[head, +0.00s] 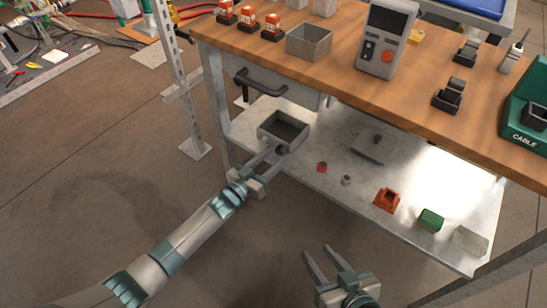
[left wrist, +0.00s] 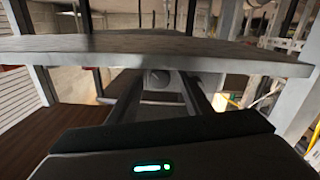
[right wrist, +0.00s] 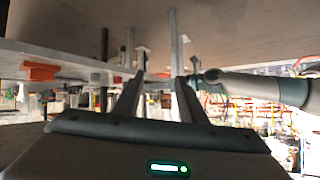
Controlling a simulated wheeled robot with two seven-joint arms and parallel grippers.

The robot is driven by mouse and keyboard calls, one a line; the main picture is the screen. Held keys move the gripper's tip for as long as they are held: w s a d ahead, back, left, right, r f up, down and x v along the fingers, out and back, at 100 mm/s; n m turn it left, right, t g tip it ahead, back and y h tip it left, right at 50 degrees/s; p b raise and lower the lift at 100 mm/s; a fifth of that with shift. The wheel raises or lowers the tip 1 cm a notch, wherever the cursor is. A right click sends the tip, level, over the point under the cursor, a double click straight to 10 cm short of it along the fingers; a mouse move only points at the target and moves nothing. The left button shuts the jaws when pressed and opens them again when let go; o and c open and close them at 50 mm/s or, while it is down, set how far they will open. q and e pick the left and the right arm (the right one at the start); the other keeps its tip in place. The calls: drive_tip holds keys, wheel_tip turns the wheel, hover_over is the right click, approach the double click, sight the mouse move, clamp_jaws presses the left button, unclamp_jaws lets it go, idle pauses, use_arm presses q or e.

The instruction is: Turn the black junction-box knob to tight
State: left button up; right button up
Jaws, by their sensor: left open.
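A grey open-topped box (head: 268,131), which looks like the junction box, sits on the lower shelf under the workbench. A dark round knob (head: 282,150) shows on its front face; its marking cannot be read. My left gripper (head: 272,161) is open, its fingers reaching toward that face. In the left wrist view the knob (left wrist: 160,76) appears between the two fingers (left wrist: 160,88); contact cannot be told. My right gripper (head: 325,262) is open and empty, low in front of the shelf. In the right wrist view its fingers (right wrist: 154,88) are apart with nothing between them.
The lower shelf (head: 330,185) also holds a red cap (head: 322,167), an orange part (head: 387,199), a green block (head: 430,219) and a grey plate (head: 376,144). The workbench top (head: 340,72) overhangs above. A metal leg (head: 222,140) stands left of the box. The floor in front is clear.

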use_arm(q)
drive_tip(key=shift+c, duration=0.7)
drive_tip(key=c, duration=0.9)
drive_tip(key=shift+m, duration=0.3)
use_arm(e)
drive_tip(key=shift+s+f, duration=0.1)
use_arm(q)
drive_tip(key=shift+m+p, duration=0.3)
drive_tip(key=shift+m, duration=1.5)
drive_tip(key=shift+m+y+p, duration=0.3)
drive_tip(key=shift+m+p, duration=0.15)
drive_tip(key=shift+m, duration=1.25)
use_arm(e)
drive_tip(key=shift+s+d+f+g+h, duration=0.2)
drive_tip(key=shift+s+d+f+g, duration=0.3)
drive_tip(key=shift+s+f+g, duration=0.3)
drive_tip(key=shift+s+d+f+g+h, duration=0.2)
drive_tip(key=shift+s+d+f+g, duration=0.35)
drive_tip(key=shift+s+f, duration=0.3)
